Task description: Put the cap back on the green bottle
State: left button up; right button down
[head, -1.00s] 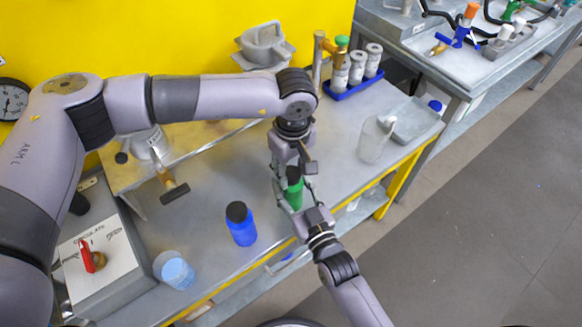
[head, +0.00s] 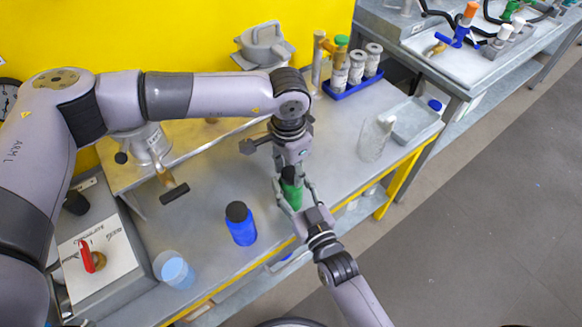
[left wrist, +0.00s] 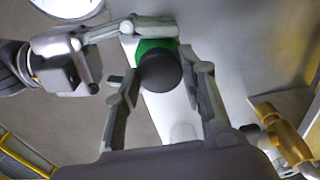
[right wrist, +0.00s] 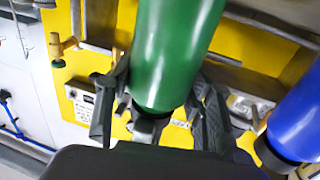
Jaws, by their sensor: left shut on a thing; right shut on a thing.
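The green bottle (head: 292,196) stands upright near the table's front edge. My right gripper (head: 299,194) is shut around its body, and the green body fills the middle of the right wrist view (right wrist: 175,55). The black cap (head: 289,174) is at the top of the bottle, with my left gripper (head: 291,167) pointing down on it from above. In the left wrist view the cap (left wrist: 161,73) is between the two fingers, over the green shoulder of the bottle (left wrist: 153,46). The cap hides the bottle's neck, so I cannot tell how tightly it sits.
A clear vessel (head: 374,142) and a grey tray (head: 414,122) are to the right. A blue rack (head: 353,92) holds jars behind.

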pick_arm(q)
jog(key=o, duration=0.7)
jog(key=shift+r, duration=2.25)
jog(key=shift+c, duration=0.2)
